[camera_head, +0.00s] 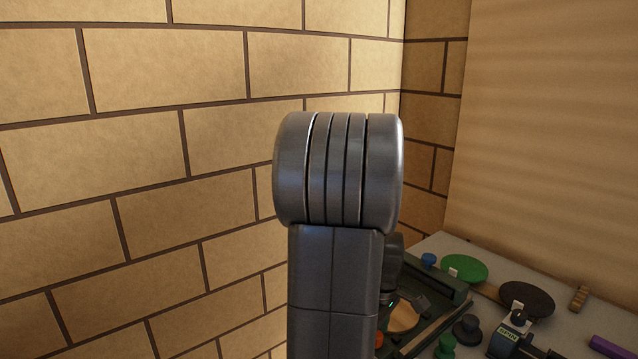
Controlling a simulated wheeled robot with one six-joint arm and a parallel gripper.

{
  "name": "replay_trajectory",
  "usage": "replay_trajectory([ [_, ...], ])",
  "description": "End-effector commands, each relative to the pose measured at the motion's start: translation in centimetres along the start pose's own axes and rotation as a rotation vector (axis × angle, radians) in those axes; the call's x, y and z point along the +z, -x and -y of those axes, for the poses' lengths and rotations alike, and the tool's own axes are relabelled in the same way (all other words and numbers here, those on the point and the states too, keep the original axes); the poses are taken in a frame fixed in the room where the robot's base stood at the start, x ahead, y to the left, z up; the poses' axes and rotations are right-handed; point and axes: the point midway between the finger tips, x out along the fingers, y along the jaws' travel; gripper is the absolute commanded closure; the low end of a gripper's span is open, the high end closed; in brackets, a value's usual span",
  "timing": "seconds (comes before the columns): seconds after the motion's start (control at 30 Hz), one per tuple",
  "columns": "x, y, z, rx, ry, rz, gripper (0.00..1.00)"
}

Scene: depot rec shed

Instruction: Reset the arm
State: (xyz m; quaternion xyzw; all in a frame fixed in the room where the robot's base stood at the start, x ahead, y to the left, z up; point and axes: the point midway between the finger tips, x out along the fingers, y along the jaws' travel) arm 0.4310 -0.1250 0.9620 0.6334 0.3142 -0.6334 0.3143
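My arm stands upright in the middle of the head view, a dark grey link topped by a rounded, grooved joint. Behind its right side, a dark part of my wrist with a small green light shows low down. My gripper is mostly hidden behind the arm link, and its fingertips cannot be made out. I cannot see whether it is open or holds anything. This lower part of the arm appears over or near a dark green tray (461,291) on the table.
A grey table (570,331) fills the lower right. It carries a green disc (465,268), a black disc (527,297), a blue knob (428,259), a small device marked SPIN (508,335) and a purple block (609,346). A brick wall (140,150) stands close on the left.

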Motion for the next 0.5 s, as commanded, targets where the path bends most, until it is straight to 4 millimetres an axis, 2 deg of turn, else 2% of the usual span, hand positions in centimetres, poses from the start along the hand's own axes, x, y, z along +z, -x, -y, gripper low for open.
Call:
replay_trajectory([
  [0.5, 0.0, -0.02, 0.0, 0.0, 0.405, 0.0, 0.5],
])
